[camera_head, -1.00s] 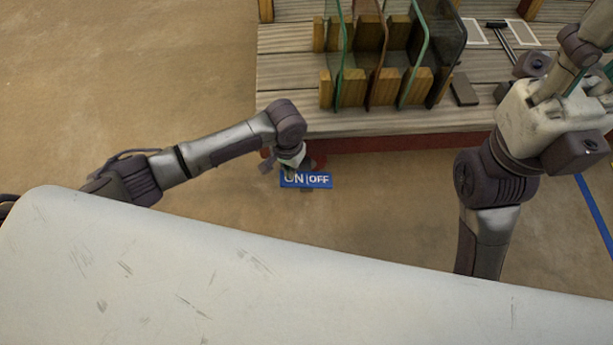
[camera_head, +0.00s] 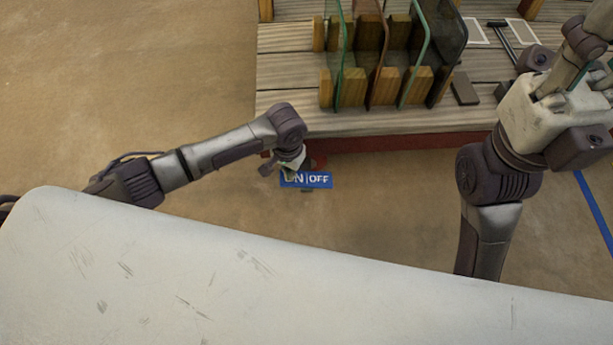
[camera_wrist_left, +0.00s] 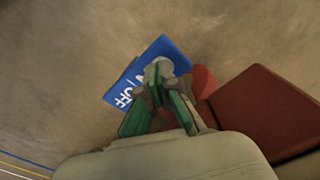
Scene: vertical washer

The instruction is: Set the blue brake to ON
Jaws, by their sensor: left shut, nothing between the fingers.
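The blue brake (camera_head: 318,181) is a small blue plate marked ON and OFF in white, low at the front edge of the wooden cart. My left gripper (camera_head: 292,165) is over its ON end in the head view and hides part of that lettering. In the left wrist view the shut, empty fingers (camera_wrist_left: 160,72) lie over the blue brake (camera_wrist_left: 144,58), covering part of its face. Whether they touch it I cannot tell. My right gripper (camera_head: 578,70) is at the upper right, partly cut off by the picture edge; its jaws are unclear.
The wooden cart (camera_head: 285,75) holds upright glass panes (camera_head: 425,45) in notched blocks. Its red frame (camera_head: 400,142) also shows in the left wrist view (camera_wrist_left: 262,112), close beside the gripper. A black-handled tool (camera_head: 502,40) lies on the cart. The floor left of it is clear.

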